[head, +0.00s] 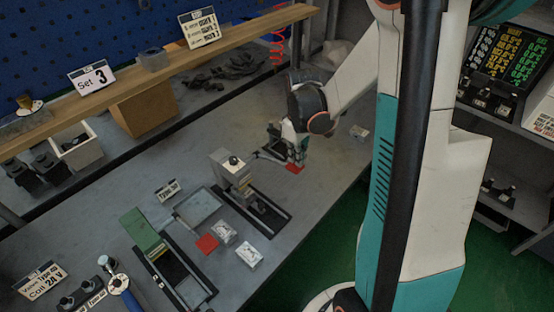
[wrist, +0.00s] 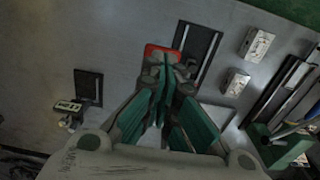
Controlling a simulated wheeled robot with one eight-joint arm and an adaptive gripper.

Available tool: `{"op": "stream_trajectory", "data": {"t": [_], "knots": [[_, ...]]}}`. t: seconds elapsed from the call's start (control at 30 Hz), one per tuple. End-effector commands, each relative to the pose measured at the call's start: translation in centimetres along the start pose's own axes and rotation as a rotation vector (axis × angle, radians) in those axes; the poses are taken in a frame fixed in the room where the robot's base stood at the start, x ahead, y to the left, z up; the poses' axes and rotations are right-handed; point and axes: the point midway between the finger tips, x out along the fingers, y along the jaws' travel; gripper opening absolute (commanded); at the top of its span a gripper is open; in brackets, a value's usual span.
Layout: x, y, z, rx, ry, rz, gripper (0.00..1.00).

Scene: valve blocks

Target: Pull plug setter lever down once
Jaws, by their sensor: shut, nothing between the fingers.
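In the wrist view the closed green-sided fingers (wrist: 166,66) hide part of the scene. I cannot tell whether the fingers touch the lever.
A red patch (head: 294,169) shows just below the fingertips. Two small pale blocks (head: 223,233) (head: 249,254) lie in front of the press. A green fixture (head: 144,234) stands at the lower left. A wooden shelf (head: 130,68) runs along the back. The bench right of my gripper is mostly clear.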

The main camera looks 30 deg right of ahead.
Motion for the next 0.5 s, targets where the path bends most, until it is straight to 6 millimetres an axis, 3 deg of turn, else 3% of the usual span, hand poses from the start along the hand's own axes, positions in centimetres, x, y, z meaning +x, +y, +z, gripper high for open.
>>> {"op": "stream_trajectory", "data": {"t": [0.5], "knots": [[2.5, 0.0, 0.0, 0.0, 0.0, 0.0, 0.0]]}}
